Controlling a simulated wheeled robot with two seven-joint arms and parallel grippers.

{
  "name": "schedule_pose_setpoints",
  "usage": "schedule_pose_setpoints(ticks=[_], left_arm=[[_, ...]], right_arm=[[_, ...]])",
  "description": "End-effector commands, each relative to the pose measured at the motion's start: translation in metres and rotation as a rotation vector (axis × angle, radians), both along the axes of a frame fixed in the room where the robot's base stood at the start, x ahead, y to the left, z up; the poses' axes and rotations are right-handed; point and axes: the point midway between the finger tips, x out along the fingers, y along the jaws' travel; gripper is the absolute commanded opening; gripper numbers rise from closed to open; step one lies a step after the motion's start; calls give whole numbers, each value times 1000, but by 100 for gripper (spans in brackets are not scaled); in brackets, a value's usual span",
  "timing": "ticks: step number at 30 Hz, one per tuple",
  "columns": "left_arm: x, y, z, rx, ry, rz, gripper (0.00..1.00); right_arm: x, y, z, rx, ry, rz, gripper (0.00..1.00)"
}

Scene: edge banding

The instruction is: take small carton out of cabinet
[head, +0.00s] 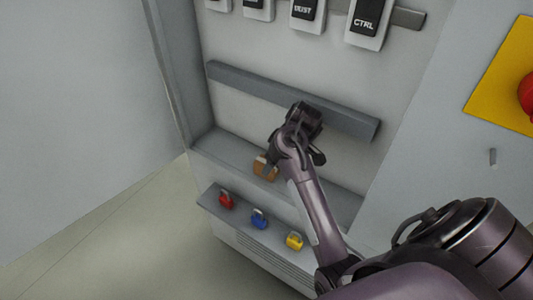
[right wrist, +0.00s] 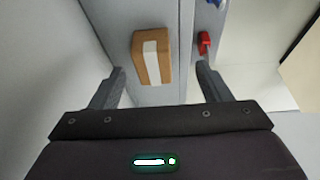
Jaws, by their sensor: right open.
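The small carton (head: 262,168) is brown and sits on the bottom ledge of the open grey cabinet (head: 225,148). In the right wrist view the carton (right wrist: 152,57) shows a pale tape strip and lies ahead of the fingertips, between their lines and nearer the left finger. My right gripper (head: 278,160) reaches into the cabinet just above and beside the carton, partly covering it in the head view. In the right wrist view the right gripper (right wrist: 160,82) has its fingers wide apart with nothing between them. My left gripper is not in view.
Red (head: 226,200), blue (head: 259,218) and yellow (head: 294,240) padlocks stand on a shelf below the cabinet opening. A grey rail (head: 240,82) crosses the cabinet's back above the carton. Labelled switches (head: 308,12) line the top. A red button on a yellow plate (head: 490,95) is at right.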

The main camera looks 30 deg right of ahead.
Motion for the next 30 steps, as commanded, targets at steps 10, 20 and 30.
schedule_pose_setpoints(ticks=[10, 20, 30], left_arm=[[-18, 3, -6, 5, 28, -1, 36], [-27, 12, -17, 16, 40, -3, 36], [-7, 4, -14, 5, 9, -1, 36]], right_arm=[[17, 4, -20, 28, -21, 21, 71], [35, 8, -62, 27, -23, 22, 71], [36, 9, -65, 23, -22, 24, 67]])
